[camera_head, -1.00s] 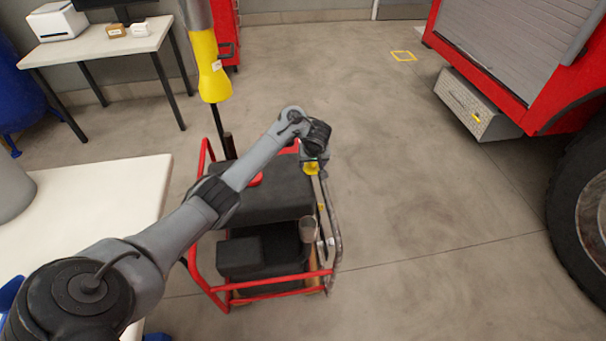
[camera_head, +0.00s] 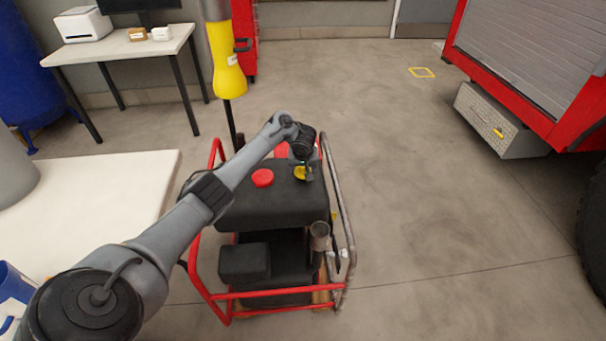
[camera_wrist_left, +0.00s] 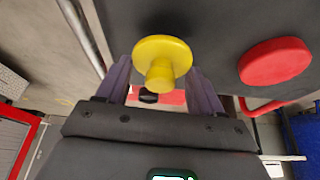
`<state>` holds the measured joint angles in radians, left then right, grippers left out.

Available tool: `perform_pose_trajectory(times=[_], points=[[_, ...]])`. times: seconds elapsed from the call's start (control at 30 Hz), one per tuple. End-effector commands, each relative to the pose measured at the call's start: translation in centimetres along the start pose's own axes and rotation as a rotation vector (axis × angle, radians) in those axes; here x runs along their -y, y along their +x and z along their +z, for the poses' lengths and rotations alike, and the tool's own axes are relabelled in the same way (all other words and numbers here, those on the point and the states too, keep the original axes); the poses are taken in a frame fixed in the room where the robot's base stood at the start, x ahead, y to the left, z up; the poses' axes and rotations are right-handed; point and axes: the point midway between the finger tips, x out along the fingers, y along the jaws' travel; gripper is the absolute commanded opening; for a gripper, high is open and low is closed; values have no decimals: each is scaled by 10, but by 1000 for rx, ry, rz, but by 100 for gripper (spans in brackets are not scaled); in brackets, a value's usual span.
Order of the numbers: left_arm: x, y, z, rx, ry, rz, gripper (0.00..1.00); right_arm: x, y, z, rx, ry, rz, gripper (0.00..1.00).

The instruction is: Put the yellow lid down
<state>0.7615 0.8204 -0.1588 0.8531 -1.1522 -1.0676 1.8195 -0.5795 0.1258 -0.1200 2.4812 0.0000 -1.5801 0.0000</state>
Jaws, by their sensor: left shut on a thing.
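The yellow lid (camera_head: 300,173) is a round disc with a short stem. My left gripper (camera_head: 304,179) is shut on it, and in the left wrist view the lid (camera_wrist_left: 161,58) sits between the two fingers. The gripper is over the right rear part of the pump's black top (camera_head: 270,207). I cannot tell whether the lid touches that surface. A red cap (camera_head: 262,178) sits on the black top to the left of the lid; it also shows in the left wrist view (camera_wrist_left: 274,61). My right gripper is not in view.
A red and grey tube frame (camera_head: 344,225) surrounds the pump. A metal cup-like pipe (camera_head: 319,236) stands at its right front. A yellow and grey post (camera_head: 228,75) rises behind. A white table (camera_head: 110,195) is at left, and a red truck (camera_head: 530,90) at right.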

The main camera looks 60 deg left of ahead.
Motion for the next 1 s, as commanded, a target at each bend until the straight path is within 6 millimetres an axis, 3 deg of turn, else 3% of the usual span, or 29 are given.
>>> perform_pose_trajectory(times=[0.03, 0.1, 0.57, 0.6, 0.73, 0.77, 1.0], points=[[0, 12, 5, 0, 0, -1, 38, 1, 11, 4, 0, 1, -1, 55], [0, 17, 7, 0, 0, 0, 38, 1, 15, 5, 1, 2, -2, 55], [0, 20, 9, 1, 1, -1, 38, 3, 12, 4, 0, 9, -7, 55], [0, 21, 9, 1, 0, -1, 68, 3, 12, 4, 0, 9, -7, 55], [0, 21, 9, 1, 0, 0, 88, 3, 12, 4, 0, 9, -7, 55], [0, 21, 9, 1, 0, 0, 92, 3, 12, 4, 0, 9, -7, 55], [0, 20, 9, 0, 0, 0, 92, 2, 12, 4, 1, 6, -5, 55]])
